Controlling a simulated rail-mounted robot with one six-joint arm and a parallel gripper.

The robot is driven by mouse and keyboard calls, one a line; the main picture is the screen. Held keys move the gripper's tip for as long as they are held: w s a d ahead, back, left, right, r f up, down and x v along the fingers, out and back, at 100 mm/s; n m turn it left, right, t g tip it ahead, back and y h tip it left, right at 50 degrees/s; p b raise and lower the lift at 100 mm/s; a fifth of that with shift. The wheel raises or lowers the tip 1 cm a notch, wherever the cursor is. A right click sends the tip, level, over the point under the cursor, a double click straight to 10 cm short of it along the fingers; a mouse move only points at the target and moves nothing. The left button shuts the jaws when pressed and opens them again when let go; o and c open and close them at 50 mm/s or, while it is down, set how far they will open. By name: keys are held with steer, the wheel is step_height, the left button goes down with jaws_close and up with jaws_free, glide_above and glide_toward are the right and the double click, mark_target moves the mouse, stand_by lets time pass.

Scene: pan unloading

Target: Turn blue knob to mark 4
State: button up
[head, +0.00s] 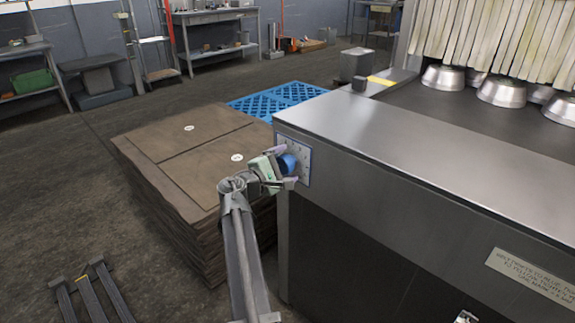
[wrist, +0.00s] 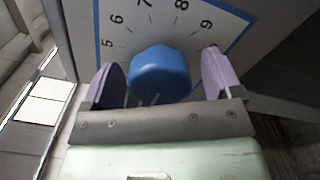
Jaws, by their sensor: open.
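The blue knob (head: 287,163) is on a white dial plate (head: 304,160) on the front of the steel machine. In the wrist view the blue knob (wrist: 160,72) fills the middle, with the printed marks 5, 6, 7, 8 and 9 in an arc on the dial plate (wrist: 165,22). Mark 4 is not visible there. My gripper (head: 278,169) is at the knob. In the wrist view my gripper (wrist: 163,78) is open, with one purple finger on each side of the knob. A gap shows on both sides. The knob's pointer cannot be made out.
A stack of brown sheets (head: 185,150) stands left of the machine, close to my arm. A blue pallet (head: 275,98) lies behind it. Metal pans (head: 500,91) sit on the machine's dark belt (head: 450,115). Open floor lies at the left.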

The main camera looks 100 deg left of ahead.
steer(key=c, duration=0.9)
steer(key=shift+c, duration=0.2)
steer(key=shift+m, duration=0.3)
steer(key=m, duration=1)
steer(key=shift+m, duration=0.4)
steer(key=o, duration=0.9)
steer(key=shift+o, duration=0.2)
